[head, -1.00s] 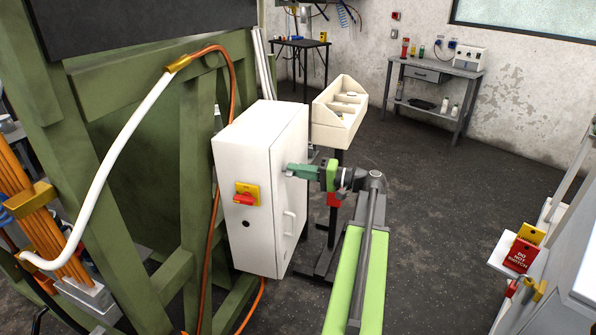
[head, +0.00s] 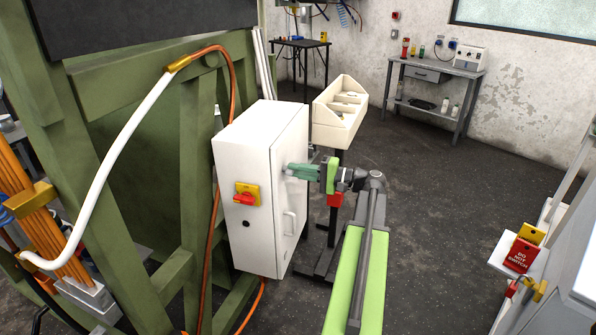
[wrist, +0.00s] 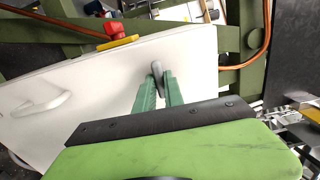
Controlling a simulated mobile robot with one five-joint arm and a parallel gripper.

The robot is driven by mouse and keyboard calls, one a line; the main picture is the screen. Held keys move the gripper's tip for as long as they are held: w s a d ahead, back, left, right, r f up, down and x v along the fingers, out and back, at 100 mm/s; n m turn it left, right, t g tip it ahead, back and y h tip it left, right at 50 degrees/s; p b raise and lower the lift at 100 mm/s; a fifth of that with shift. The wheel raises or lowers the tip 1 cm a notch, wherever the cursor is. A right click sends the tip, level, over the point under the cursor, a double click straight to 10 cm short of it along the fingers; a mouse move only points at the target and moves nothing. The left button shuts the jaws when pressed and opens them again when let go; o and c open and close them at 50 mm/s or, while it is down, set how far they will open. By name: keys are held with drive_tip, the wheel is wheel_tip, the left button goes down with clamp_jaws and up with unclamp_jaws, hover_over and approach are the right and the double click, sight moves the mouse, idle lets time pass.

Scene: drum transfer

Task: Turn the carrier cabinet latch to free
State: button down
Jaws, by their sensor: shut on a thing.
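The carrier cabinet (head: 241,225) is a white box on the green frame, its door closed. In the wrist view the cabinet door (wrist: 100,90) fills the left and middle. The latch (wrist: 157,72) is a small grey lever on the door near its edge. My gripper (head: 290,170) is at the door's upper part; its green fingers (wrist: 157,85) are shut on the latch, one on each side.
An orange cable (head: 209,235) runs beside the cabinet. A cream bin (head: 338,112) stands behind my arm. The floor between is clear.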

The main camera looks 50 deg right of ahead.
drive_tip(key=c, duration=1.4)
unclamp_jaws()
drive_tip(key=shift+c, duration=0.2)
drive_tip(key=v, duration=1.7)
drive_tip(key=shift+s, duration=0.15)
